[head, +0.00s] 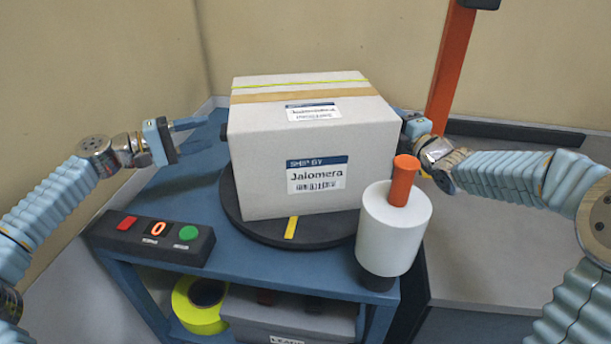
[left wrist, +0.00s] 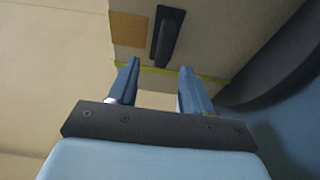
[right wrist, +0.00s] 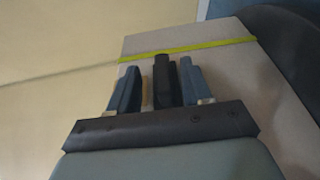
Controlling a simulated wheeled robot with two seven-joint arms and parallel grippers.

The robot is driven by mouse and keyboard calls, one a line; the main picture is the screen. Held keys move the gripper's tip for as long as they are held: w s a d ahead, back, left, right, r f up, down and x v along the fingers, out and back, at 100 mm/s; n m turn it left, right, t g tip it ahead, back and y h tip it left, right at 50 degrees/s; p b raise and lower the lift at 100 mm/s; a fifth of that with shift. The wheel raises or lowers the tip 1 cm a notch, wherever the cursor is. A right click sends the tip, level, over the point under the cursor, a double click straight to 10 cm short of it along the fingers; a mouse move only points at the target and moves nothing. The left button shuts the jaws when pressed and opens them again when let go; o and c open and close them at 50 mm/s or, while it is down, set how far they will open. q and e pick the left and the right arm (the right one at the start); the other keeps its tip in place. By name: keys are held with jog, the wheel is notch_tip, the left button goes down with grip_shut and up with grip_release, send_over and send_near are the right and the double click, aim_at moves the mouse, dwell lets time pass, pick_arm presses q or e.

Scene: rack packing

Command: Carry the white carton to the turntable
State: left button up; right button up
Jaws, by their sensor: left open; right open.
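The white carton (head: 265,165) sits upright on the black round turntable (head: 262,232), with a tan tape band and a yellow-green strap over its top. My left gripper (head: 203,137) is open and empty, a short way left of the carton. In the left wrist view, the open fingers (left wrist: 154,82) point at the carton side (left wrist: 215,30) with its black handle (left wrist: 168,35). My right gripper (head: 400,122) is at the carton's right side, its fingertips partly hidden. In the right wrist view, its open fingers (right wrist: 158,88) stand either side of a black handle (right wrist: 163,68); contact cannot be told.
The turntable stands on a blue cart (head: 178,195). A button box (head: 150,238) is at its front left. A white roll (head: 392,232) with an orange top stands front right. Below are yellow tape (head: 190,312) and a grey bin (head: 285,318). An orange post (head: 450,70) rises behind right.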

pick_arm(q)
jog(key=shift+v, duration=1.3)
pick_arm(e)
jog(key=v, duration=1.2)
